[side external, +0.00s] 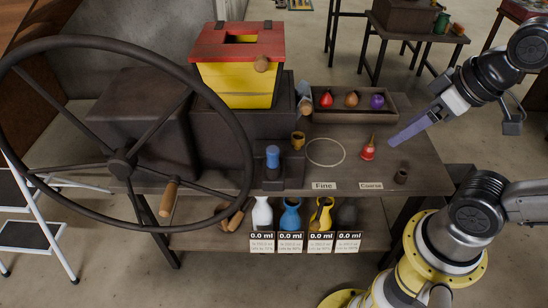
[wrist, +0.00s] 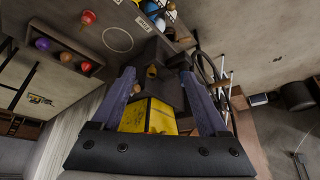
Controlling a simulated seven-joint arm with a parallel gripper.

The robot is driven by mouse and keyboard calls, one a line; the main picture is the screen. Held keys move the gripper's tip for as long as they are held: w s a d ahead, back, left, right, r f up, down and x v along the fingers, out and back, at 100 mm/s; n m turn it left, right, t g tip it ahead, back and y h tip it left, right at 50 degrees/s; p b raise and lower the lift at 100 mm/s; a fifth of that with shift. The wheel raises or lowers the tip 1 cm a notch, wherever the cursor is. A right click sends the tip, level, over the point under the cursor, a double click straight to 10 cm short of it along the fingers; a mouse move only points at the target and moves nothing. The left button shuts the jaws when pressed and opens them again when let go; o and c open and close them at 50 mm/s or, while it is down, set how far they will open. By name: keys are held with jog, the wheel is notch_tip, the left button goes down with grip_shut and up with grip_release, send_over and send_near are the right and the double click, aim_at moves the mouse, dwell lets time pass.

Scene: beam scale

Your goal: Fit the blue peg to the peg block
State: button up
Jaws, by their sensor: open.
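A blue peg (side external: 273,156) stands upright on a low dark block (side external: 281,180) at the front of the table, left of the white ring. I take this dark block to be the peg block; whether the peg is seated in it or only rests on it, I cannot tell. My gripper (side external: 391,143) is at the right, above the table's right side and well apart from the peg. In the wrist view its two purple fingers (wrist: 158,74) are spread with nothing held between them. The yellow box shows beyond them.
A large wheel (side external: 122,162) stands at the left. A yellow box with red lid (side external: 236,75) stands behind the peg. A tray (side external: 352,118) holds coloured fruit-shaped pieces. A red piece (side external: 368,152) and a small dark cup (side external: 401,176) stand at the right. Vases (side external: 291,214) are below.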

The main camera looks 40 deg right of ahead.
jog(key=c, duration=0.5)
